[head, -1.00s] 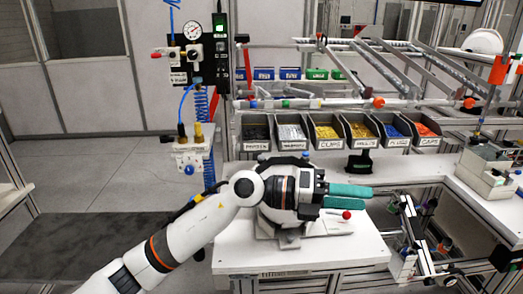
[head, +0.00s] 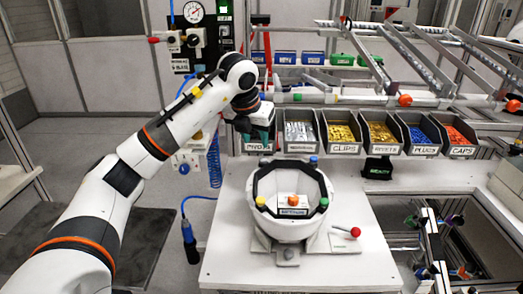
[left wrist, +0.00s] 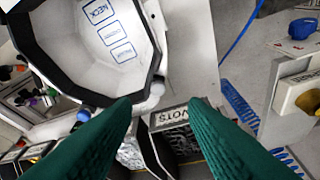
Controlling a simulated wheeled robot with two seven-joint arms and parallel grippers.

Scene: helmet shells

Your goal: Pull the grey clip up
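The white helmet shell (head: 290,228) sits open side up on its fixture, its black rim showing. Yellow, green and blue knobs are around its rim, and an orange knob stands on a labelled block at its centre. The shell also shows in the left wrist view (left wrist: 88,50), with printed marks inside. I cannot make out a grey clip for certain. My left gripper (head: 262,126) is over the leftmost bin, behind and left of the shell. In the left wrist view its green fingers (left wrist: 160,102) are apart, with nothing between them. My right gripper is out of view.
A row of bins, including clips (head: 342,146), stands behind the white table (head: 228,255). A red-tipped lever (head: 354,232) is right of the shell. A blue-handled tool (head: 190,243) hangs at the left.

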